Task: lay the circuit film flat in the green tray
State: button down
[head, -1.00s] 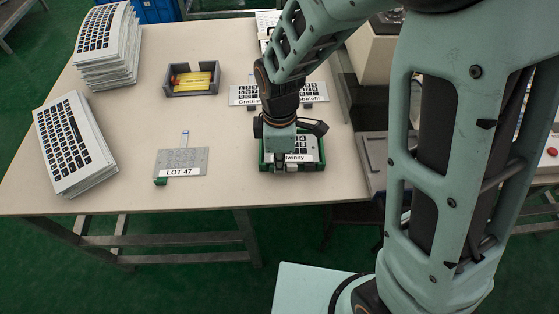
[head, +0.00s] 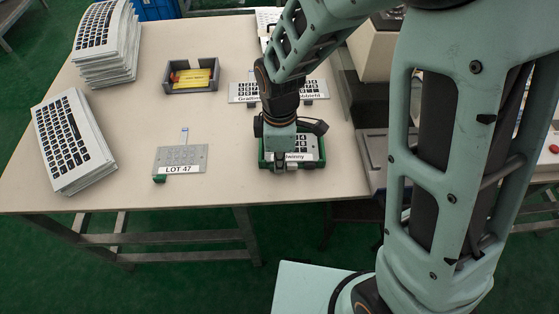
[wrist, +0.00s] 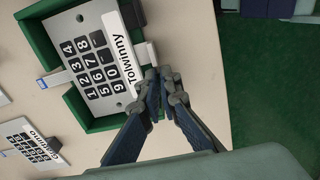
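A grey circuit film (head: 181,156) labelled LOT 47 lies on the table left of the tray. A tail with a blue end points away from me. The green tray (wrist: 40,38) holds a film (wrist: 98,65) printed with number keys and labelled Tolwinny. A blue-ended tail sticks out past the tray's far wall; whether another film lies beneath is hidden. My gripper (wrist: 157,76) is at the tray's near edge, beside a white tab (wrist: 147,53). Its fingertips are together, and I see nothing clearly held between them. In the head view my gripper (head: 287,168) partly covers the tray.
More labelled keypad films (head: 243,93) lie behind the tray. A grey holder (head: 191,89) with a yellow card stands at the back middle. Stacks of keyboards (head: 105,45) and (head: 72,143) more keyboards fill the left side. The table between the left stack and LOT 47 is clear.

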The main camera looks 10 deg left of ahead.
jog(key=c, duration=2.1)
grip_release()
notch_tip(320, 180, up, 12)
jog(key=shift+r, duration=0.1)
